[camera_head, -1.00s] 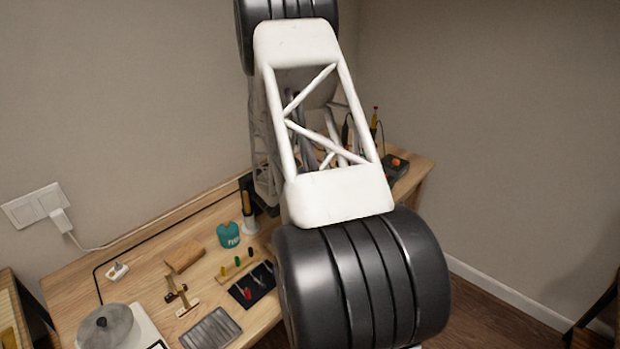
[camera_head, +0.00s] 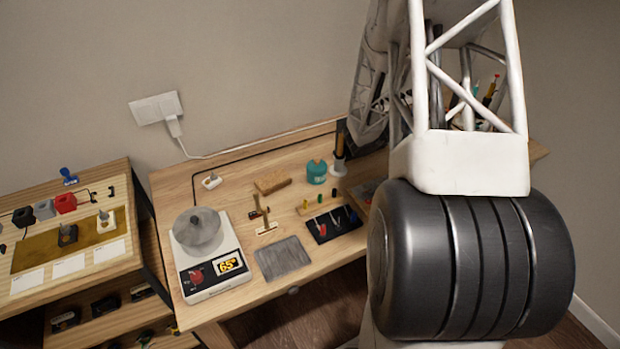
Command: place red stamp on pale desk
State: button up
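I cannot single out the red stamp for sure. A small red block (camera_head: 65,203) sits on the left wooden bench, in a row with a grey and a black one. A red part (camera_head: 197,277) also shows on the front of a white scale. The pale wooden desk (camera_head: 180,187) fills the middle, its right part hidden behind my arm. My gripper is not in view; only my white lattice link and dark joint show at the right.
A grey pad (camera_head: 282,258), a black tool mat (camera_head: 334,224), a brown block (camera_head: 272,181) and a teal jar (camera_head: 316,171) lie on the desk. A blue stamp-like object (camera_head: 68,176) stands on the left bench's back edge.

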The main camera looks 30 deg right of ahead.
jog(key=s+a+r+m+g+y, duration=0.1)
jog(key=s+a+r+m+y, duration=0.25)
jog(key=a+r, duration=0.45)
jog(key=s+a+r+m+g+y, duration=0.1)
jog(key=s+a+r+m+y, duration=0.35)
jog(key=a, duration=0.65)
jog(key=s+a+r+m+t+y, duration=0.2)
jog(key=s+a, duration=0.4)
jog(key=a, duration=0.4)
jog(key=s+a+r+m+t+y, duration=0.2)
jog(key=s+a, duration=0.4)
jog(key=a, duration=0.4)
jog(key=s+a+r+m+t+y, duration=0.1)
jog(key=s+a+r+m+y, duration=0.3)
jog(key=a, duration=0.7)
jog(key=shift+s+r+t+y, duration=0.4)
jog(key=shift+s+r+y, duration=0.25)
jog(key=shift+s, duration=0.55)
